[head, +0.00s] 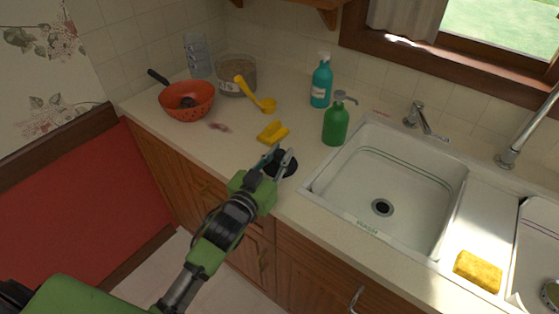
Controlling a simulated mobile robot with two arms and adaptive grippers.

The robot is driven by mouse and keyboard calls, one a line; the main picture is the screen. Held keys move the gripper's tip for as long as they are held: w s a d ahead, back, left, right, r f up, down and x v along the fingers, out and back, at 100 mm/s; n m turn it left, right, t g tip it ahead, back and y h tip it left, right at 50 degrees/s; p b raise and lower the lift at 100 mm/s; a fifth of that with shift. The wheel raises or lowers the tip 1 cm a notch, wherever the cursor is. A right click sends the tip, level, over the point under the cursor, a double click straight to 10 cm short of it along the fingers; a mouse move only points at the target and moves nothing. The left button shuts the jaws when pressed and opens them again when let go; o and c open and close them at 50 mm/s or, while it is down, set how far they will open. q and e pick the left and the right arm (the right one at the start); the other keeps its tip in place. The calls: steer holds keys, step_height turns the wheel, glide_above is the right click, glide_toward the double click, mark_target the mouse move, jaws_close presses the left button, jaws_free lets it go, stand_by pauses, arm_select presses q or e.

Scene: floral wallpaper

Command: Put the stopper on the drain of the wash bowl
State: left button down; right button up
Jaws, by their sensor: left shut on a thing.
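The wash bowl (340,185) is a white square basin set in the counter, right of centre. Its dark round drain (382,207) with a metal rim is uncovered in the bowl floor. A black round stopper (292,169) is at my left gripper (281,157), over the counter left of the bowl. My left gripper is shut on the stopper; the fingers and arm hide part of it. I cannot tell whether the stopper touches the counter. My right gripper is not in view.
A green pump bottle (335,125) and a teal bottle (321,84) stand behind the gripper. A yellow sponge (272,132) lies close behind it. An orange colander (187,101) stands at left.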

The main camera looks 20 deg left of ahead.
arm_select(q)
steer(key=shift+f+p, duration=0.55)
steer(key=shift+f, duration=0.3)
steer(key=shift+s+f, duration=0.1)
steer(key=shift+f, duration=0.15)
steer(key=shift+f, duration=0.15)
steer(key=c, duration=1.9)
jaws_free()
